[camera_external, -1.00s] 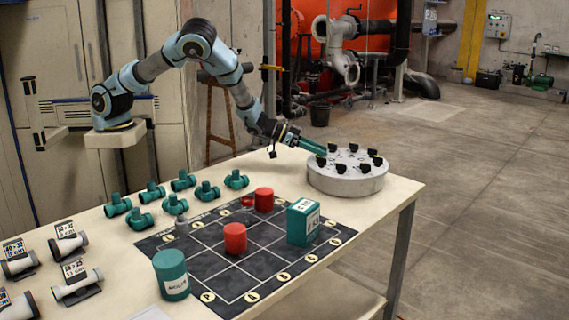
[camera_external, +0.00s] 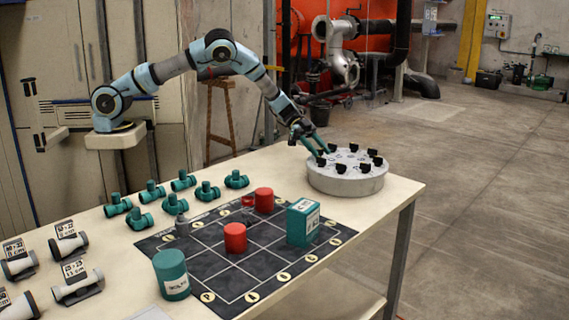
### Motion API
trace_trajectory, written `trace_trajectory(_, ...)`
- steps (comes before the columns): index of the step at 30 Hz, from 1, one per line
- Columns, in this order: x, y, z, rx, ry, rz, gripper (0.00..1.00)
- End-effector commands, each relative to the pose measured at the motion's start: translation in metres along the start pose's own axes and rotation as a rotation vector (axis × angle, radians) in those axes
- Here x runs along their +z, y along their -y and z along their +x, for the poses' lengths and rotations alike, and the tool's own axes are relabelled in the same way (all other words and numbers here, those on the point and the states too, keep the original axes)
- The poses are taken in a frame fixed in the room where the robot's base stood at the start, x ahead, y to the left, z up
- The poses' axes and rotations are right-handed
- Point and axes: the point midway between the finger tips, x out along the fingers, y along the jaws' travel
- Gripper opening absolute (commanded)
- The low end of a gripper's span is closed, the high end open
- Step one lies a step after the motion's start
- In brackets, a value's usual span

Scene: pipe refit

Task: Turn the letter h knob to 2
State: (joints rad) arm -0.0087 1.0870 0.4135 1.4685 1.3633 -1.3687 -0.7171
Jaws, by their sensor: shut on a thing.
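The grey round block (camera_external: 345,184) sits at the far right end of the table, with several black knobs around its top. The letters and numbers by the knobs are too small to read, so I cannot tell which is h. My gripper (camera_external: 325,155) points down at the left part of the block's top. Its teal fingers are shut on a black knob (camera_external: 321,162) at the left rim, partly hidden by the fingers. Another black knob (camera_external: 341,169) stands at the front, clear of the fingers.
A dark grid mat (camera_external: 208,264) holds red cylinders (camera_external: 235,238), a teal box (camera_external: 303,222) and a teal can (camera_external: 171,275). Several teal pipe fittings (camera_external: 207,192) and white pipe pieces (camera_external: 77,283) lie to the left. The table between mat and block is bare.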

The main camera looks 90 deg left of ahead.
Motion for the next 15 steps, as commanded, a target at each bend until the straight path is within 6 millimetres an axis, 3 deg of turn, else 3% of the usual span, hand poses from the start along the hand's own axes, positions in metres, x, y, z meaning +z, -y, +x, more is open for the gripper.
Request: trace_trajectory(15, -0.0003, -0.0002, 0.0021, 0.222, -0.002, 0.093, 0.00)
